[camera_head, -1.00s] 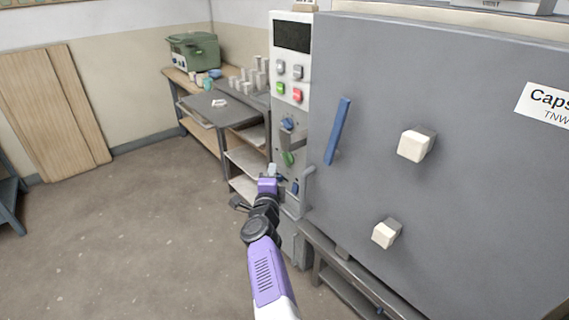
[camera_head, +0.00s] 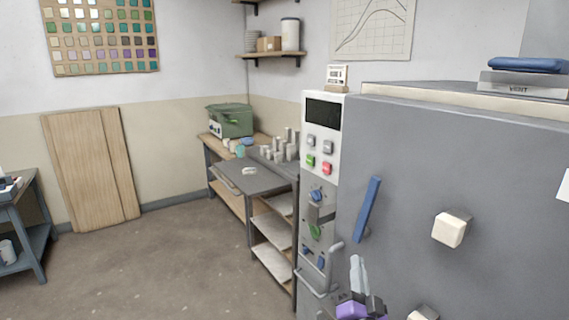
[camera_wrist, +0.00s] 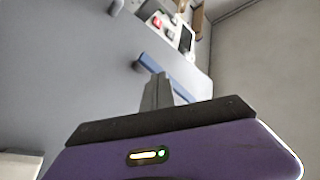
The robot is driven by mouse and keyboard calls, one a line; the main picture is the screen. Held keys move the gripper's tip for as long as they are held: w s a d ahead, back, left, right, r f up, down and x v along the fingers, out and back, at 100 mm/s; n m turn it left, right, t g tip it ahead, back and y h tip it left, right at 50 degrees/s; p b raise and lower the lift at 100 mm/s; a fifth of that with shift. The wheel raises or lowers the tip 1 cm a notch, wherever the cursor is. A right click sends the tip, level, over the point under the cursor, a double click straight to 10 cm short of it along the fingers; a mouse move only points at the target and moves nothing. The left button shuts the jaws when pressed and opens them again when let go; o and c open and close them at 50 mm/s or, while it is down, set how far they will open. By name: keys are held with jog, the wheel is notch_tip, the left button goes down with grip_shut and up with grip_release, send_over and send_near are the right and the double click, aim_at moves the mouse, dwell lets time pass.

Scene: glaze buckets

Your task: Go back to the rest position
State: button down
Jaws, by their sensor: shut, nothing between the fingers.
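My gripper (camera_head: 358,277) is at the bottom of the head view, right of centre, in front of the lower part of the grey kiln (camera_head: 400,150). Its fingers point up and are together with nothing between them. Most of my arm is out of the frame below. In the wrist view my closed fingers (camera_wrist: 158,85) stand out ahead of the purple gripper body. The kiln's grey front and its blue handle (camera_wrist: 160,68) show beyond them.
The white control panel (camera_head: 322,140) with buttons stands left of the kiln. Pale square knobs (camera_head: 449,229) jut from the kiln front. A bench (camera_head: 255,180) with a green box (camera_head: 230,121) stands behind. Open floor (camera_head: 160,260) lies to the left.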

jog(key=s+d+f+n+g, duration=0.1)
jog(key=s+f+n+g, duration=0.1)
jog(key=s, duration=1.5)
jog(key=s+f+n+g+y, duration=0.1)
jog(key=s+n, duration=0.3)
jog(key=s, duration=1.4)
jog(key=s+d+f+n+g+y, duration=0.1)
jog(key=s+f+n+g, duration=0.1)
jog(key=s, duration=1.5)
jog(key=shift+s+d+f+n+g, duration=0.3)
jog(key=shift+s+n+g, duration=0.1)
jog(key=shift+g, duration=0.4)
